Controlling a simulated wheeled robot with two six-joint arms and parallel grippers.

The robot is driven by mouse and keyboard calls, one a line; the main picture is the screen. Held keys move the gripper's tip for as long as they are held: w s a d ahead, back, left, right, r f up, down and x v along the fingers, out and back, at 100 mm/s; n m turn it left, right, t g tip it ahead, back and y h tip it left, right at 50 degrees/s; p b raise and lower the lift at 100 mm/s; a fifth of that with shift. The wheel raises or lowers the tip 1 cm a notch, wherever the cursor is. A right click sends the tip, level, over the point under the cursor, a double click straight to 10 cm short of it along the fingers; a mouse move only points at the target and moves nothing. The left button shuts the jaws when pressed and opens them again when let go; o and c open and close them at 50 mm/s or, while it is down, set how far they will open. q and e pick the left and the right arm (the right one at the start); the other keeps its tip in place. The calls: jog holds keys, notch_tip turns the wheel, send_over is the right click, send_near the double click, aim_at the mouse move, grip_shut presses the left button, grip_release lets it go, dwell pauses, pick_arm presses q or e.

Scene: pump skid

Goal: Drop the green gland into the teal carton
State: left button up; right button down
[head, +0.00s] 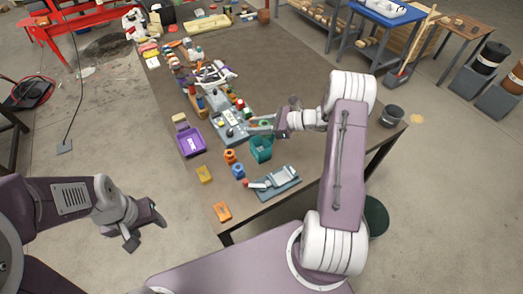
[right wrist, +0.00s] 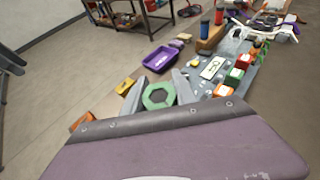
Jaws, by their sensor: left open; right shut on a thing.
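The green gland (right wrist: 148,97) is a hexagonal ring held between the two fingers of my right gripper (right wrist: 160,92). In the head view my right gripper (head: 262,126) reaches in from the right, with the gland (head: 265,124) partly hidden at its fingers. The teal carton (head: 261,154) stands open on the table just below the gripper in the picture; how far the gland is above its rim is hard to tell. The carton is not visible in the right wrist view. My left gripper (head: 146,226) is open and empty, off the table's left edge above the floor.
A purple tray (head: 192,145) stands left of the carton. Orange and blue fittings (head: 238,170), a yellow block (head: 204,174) and an orange block (head: 222,211) lie near the table's left edge. A grey fixture (head: 276,182) is in front. A grey pump plate (head: 230,130) lies behind.

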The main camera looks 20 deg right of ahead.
pick_arm(q)
jog(key=shift+f, duration=0.55)
pick_arm(e)
jog(key=shift+f, duration=0.75)
jog(key=c, duration=0.9)
grip_release()
jog(key=shift+s+d+r, duration=0.1)
jog(key=shift+s+d, duration=0.05)
jog(key=shift+d, duration=0.2)
pick_arm(q)
jog(key=shift+f+b, duration=0.7)
jog(key=shift+b, duration=0.15)
pick_arm(e)
jog(key=v, duration=0.8)
jog(key=shift+r, duration=0.15)
jog(key=shift+s, duration=0.15)
